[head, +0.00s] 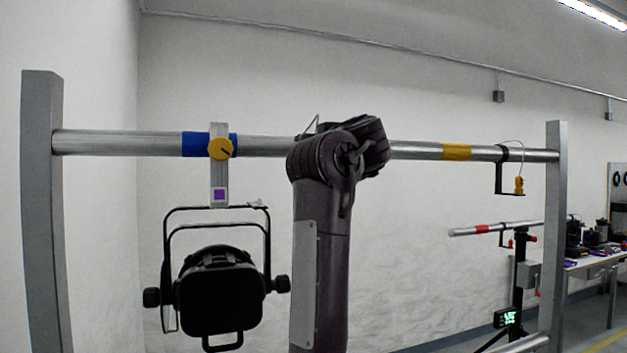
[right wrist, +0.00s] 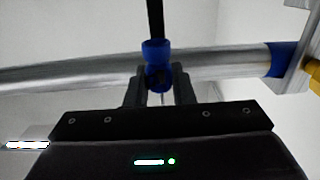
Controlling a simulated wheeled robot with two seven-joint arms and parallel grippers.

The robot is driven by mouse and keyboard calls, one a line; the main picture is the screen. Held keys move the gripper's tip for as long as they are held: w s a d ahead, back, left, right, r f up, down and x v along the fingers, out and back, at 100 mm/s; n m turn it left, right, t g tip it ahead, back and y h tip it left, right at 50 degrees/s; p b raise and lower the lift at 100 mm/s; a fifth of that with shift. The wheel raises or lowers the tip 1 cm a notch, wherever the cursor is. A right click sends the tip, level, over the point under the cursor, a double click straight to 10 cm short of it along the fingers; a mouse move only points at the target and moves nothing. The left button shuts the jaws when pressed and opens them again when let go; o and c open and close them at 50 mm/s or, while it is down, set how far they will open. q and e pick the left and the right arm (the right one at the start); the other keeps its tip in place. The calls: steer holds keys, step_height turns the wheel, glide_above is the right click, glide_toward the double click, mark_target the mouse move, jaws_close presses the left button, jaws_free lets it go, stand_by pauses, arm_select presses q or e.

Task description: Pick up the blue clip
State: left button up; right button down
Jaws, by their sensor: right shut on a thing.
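The blue clip (right wrist: 157,52) is in the middle of the right wrist view, between the two dark fingers of my right gripper (right wrist: 158,88). The gripper is shut on it. A black strap or rod runs up from the clip out of the picture. The clip overlaps the silver pipe (right wrist: 80,72) in this view; I cannot tell whether it touches the pipe. In the head view my arm rises in front of the pipe (head: 270,145) and hides the gripper and the clip. My left gripper is not in view.
A black lamp (head: 225,292) hangs from the pipe left of my arm, on a clamp with a yellow knob (head: 221,148) at a blue band (head: 195,144). A yellow band (head: 456,152) and a small yellow-ended hook (head: 519,185) are on the right. Uprights (head: 42,220) stand at both ends.

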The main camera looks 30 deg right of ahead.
step_height(320, 180, up, 14)
steer(key=shift+r, duration=0.2)
steer(key=shift+s+f+b, duration=0.1)
steer(key=shift+f+b, duration=7.6)
steer(key=shift+f, duration=0.85)
